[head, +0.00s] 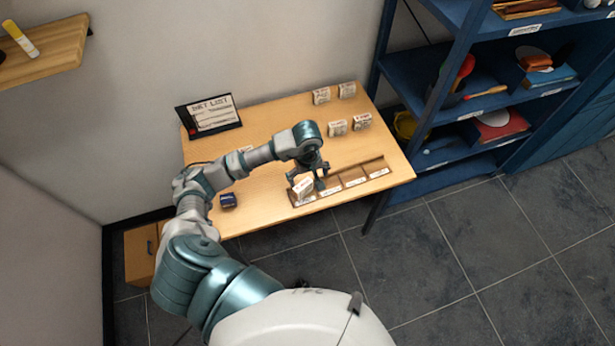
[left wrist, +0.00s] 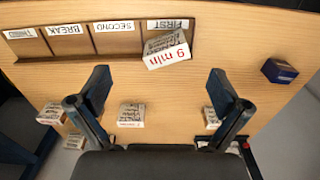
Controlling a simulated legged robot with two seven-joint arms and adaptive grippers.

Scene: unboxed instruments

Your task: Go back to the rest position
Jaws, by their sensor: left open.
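My left gripper (head: 309,180) is over the front of the wooden table (head: 270,120), close to a divided wooden tray (head: 345,187). Its two fingers are spread apart with nothing between them in the left wrist view (left wrist: 158,90). A small white box (head: 303,187) marked "9 min" stands at the tray's FIRST compartment. In the left wrist view this box (left wrist: 167,50) is turned askew, beyond the fingertips and apart from them. The compartments labelled SECOND (left wrist: 115,42) and BREAK (left wrist: 70,45) look empty. My right gripper does not show.
Several small white boxes (head: 337,128) stand on the table's right and back parts. A set list board (head: 213,113) stands at the back left. A dark blue box (head: 228,200) lies near the left front edge. A blue shelf unit (head: 440,90) is right of the table.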

